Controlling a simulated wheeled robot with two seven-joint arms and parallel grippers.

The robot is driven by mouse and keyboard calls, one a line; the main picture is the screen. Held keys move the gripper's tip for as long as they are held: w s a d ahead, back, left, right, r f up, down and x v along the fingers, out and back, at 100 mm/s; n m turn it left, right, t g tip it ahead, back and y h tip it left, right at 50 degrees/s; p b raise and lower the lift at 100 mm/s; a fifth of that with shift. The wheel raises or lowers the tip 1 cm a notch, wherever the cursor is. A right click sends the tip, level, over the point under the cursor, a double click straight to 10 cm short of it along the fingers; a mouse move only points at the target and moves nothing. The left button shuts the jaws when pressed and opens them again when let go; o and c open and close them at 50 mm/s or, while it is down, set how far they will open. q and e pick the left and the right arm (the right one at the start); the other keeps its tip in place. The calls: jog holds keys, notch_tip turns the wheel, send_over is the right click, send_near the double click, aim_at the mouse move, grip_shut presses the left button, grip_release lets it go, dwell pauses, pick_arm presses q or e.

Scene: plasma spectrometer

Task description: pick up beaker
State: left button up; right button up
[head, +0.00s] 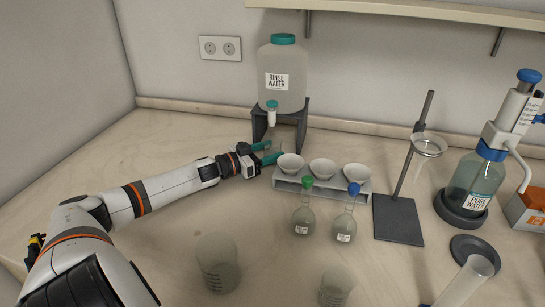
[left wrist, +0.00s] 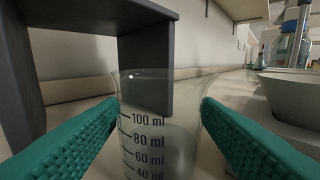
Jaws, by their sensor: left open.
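The fingers are open, one on each side of the beaker; I cannot tell whether either touches the glass. In the head view this gripper is beside the dark stand of the rinse water bottle, below its tap, and the beaker there is hardly visible. Two more clear beakers stand at the front, one left of centre (head: 218,268) and one at the bottom edge (head: 335,290). My right gripper is not in view.
The rinse water bottle (head: 283,78) sits on its dark stand (head: 300,125) just behind the gripper. A rack with three white bowls (head: 322,187) is close on the right, with two stoppered flasks (head: 304,216) in front.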

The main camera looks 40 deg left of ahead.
aim_at(272, 141)
pick_arm(q)
jog(key=shift+w+d, duration=0.2)
jog(key=shift+w, duration=0.45)
jog(key=shift+c, duration=0.6)
jog(key=c, duration=0.7)
jog(key=shift+r, duration=0.2)
notch_tip(272, 141, up, 3)
jog(key=shift+f, duration=0.15)
jog(key=shift+s+a, duration=0.1)
jog(key=shift+s, duration=0.15)
jog(key=p+v, duration=0.1)
jog(key=v, duration=0.4)
jog(key=p+v, duration=0.2)
jog(key=v, duration=0.3)
jog(key=p+v, duration=0.1)
jog(key=v, duration=0.4)
jog(key=shift+s+a+r+p, duration=0.15)
jog(key=shift+s+r+p, duration=0.2)
jog(key=shift+s, duration=0.05)
jog(key=shift+v, duration=0.85)
